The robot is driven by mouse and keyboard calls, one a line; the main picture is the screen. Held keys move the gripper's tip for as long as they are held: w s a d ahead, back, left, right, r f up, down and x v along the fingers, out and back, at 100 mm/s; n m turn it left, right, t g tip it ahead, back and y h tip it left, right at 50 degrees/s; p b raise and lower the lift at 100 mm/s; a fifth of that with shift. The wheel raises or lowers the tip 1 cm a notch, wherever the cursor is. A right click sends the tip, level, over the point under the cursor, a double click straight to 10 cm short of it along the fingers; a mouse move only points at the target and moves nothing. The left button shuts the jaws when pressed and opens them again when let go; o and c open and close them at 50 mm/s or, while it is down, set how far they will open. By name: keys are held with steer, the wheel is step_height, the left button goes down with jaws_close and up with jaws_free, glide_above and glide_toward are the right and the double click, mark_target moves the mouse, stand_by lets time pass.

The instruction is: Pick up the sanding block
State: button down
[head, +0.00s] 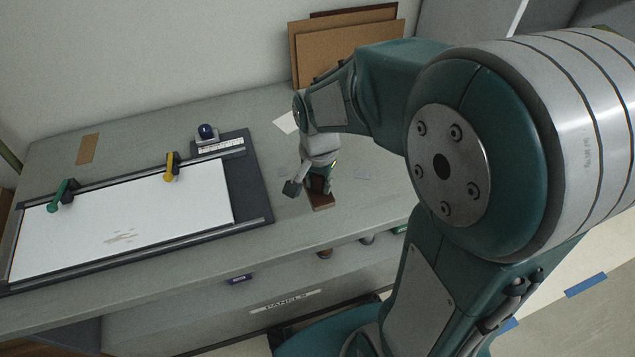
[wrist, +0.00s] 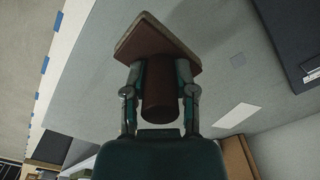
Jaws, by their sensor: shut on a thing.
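The sanding block (head: 322,205) is a brown flat block with a round upright handle. It is near the front edge of the grey bench, right of the dark-framed board. My gripper (head: 313,184) points down over it. In the wrist view my gripper (wrist: 159,78) has its two fingers on either side of the brown handle, shut on it. The block's flat base (wrist: 150,42) shows beyond the fingertips in that view. I cannot tell whether the base touches the bench or is just above it.
The dark-framed board (head: 262,180) with a white sheet (head: 130,215) and clamps fills the bench's left. Cardboard panels (head: 325,45) lean against the back wall. A white card (head: 287,122) lies behind my gripper. The bench (head: 365,200) is mostly clear to the right.

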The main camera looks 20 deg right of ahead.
mark_target(319, 200)
steer(key=s+r, duration=0.2)
steer(key=r, duration=0.1)
steer(key=shift+s+a+r, duration=0.1)
steer(key=shift+s+a, duration=0.2)
steer(key=shift+a, duration=0.05)
steer(key=s+a+r, duration=0.2)
steer(key=s+r, duration=0.1)
steer(key=s, duration=0.5)
steer(key=shift+s+r, duration=0.3)
steer(key=shift+r, duration=0.05)
steer(key=shift+w+a, duration=0.15)
steer(key=shift+w, duration=0.05)
